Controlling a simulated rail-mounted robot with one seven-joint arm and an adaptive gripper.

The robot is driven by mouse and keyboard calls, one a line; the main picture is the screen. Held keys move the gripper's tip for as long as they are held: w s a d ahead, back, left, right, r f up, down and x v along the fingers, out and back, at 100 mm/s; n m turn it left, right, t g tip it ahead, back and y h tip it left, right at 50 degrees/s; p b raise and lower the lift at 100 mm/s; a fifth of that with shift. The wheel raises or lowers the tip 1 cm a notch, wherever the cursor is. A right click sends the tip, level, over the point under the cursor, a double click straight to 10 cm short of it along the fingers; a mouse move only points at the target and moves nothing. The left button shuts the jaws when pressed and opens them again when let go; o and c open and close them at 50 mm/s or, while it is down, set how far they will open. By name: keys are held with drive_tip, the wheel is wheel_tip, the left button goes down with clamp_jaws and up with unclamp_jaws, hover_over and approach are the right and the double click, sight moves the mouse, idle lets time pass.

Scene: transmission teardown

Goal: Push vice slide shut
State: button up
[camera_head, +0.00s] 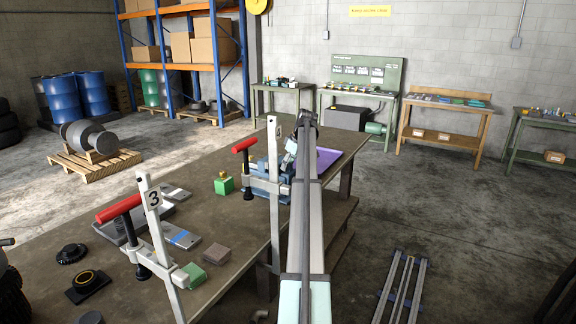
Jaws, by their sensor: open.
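A blue vice (262,187) stands on the long dark workbench (225,262), towards its far end. A clamp upright and my arm cover part of it, so I cannot make out its slide or how wide its jaws stand. My arm reaches up the middle of the view and bends down at its far end. My gripper (289,161) is at the vice's upper right, small and partly hidden by my arm. It is open. I cannot tell whether it touches the vice.
Two red-handled clamps (119,208) (244,146) rise from the workbench. A green block with a brass knob (223,184), grey plates (180,236), small blocks (216,254) and dark rings (71,253) lie left of my arm. A purple tray (327,160) lies right of the vice.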

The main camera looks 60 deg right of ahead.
drive_tip(key=v, duration=1.2)
